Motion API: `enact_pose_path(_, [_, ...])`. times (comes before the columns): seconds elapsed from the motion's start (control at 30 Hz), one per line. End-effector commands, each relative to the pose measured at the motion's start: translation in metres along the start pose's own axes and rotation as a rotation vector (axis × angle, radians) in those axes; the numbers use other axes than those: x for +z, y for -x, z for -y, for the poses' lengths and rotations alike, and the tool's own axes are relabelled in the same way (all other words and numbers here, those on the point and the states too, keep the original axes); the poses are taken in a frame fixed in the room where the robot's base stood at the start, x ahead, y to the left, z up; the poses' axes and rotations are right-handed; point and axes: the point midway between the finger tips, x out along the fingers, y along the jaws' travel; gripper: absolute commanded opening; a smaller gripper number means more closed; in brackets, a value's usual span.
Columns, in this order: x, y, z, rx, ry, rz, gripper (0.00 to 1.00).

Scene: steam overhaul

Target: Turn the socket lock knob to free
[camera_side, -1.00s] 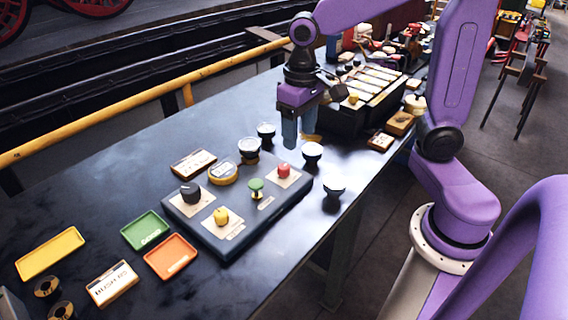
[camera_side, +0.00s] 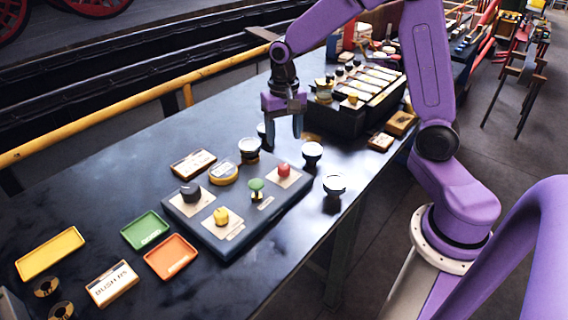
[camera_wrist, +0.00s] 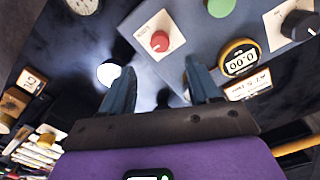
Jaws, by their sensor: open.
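The dark panel box (camera_side: 187,222) lies on the bench. It carries a black knob (camera_side: 190,191), a yellow knob (camera_side: 221,216), a red knob (camera_side: 284,170) and a green mushroom-shaped knob (camera_side: 257,188). I cannot read which is the socket lock knob. In the wrist view the red knob (camera_wrist: 159,41) sits on a pale plate ahead of the fingers, and the black knob (camera_wrist: 299,25) is at the upper right. My gripper (camera_side: 284,135) is open and empty, above the bench behind the panel; its two blue fingers show apart in the wrist view (camera_wrist: 160,68).
Round pale-topped parts (camera_side: 312,150) stand around the panel's far end, close to my gripper. A yellow gauge (camera_side: 222,174) is at the panel's back edge. Green (camera_side: 145,231), orange (camera_side: 171,257) and yellow (camera_side: 49,254) trays lie left. A black rack (camera_side: 345,117) stands behind.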

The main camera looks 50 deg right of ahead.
Motion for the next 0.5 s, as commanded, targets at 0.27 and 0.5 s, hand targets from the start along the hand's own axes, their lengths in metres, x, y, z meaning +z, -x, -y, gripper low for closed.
enact_pose_path(0.27, [0.001, -0.054, -0.001, 0.004, 0.0, 0.004, 0.61])
enact_pose_path(0.5, [0.001, -0.087, 0.0, 0.002, 0.001, 0.002, 0.61])
